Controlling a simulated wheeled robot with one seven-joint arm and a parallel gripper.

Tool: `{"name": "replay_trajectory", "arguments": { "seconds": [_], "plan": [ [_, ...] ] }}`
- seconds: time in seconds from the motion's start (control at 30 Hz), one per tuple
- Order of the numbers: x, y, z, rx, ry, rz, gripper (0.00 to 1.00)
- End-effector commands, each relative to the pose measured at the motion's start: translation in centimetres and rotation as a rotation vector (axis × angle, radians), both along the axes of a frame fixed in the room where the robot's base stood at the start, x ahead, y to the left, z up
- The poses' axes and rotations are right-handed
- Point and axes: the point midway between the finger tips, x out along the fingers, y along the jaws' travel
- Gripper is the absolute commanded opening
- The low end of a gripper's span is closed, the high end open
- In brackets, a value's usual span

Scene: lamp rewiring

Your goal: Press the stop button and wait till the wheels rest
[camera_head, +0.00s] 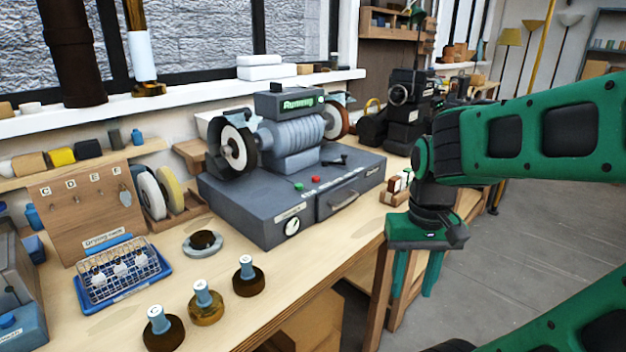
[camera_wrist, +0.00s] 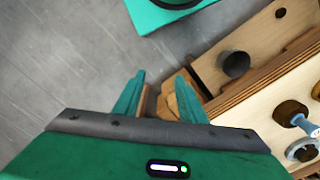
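The grey bench grinder (camera_head: 290,140) stands on a grey base unit (camera_head: 255,210) on the workbench. Its sign (camera_head: 298,104) reads "Running" in green. A wheel (camera_head: 236,148) is at its left end and another wheel (camera_head: 335,120) at its right end. On top of the base are a red button (camera_head: 315,180) and a green button (camera_head: 298,187). My gripper (camera_head: 413,284) hangs beyond the bench's front edge, right of the base and apart from it. Its fingers point down, open and empty. The wrist view shows both fingers (camera_wrist: 158,100) with a gap between them.
A blue drying rack (camera_head: 120,272) is at the left. Spare wheels (camera_head: 150,192) stand behind it. A small wooden holder (camera_head: 398,186) is right of the base. Open floor (camera_head: 540,230) lies right of the bench.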

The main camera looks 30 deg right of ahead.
Motion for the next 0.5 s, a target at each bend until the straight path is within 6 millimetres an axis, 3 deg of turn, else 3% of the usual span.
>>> {"name": "replay_trajectory", "arguments": {
  "seconds": [0.03, 0.13, 0.5],
  "plan": [
    [0.00, 0.00, 0.00, 0.000, 0.000, 0.000, 0.25],
    [0.00, 0.00, 0.00, 0.000, 0.000, 0.000, 0.01],
    [0.00, 0.00, 0.00, 0.000, 0.000, 0.000, 0.00]
  ]
}}
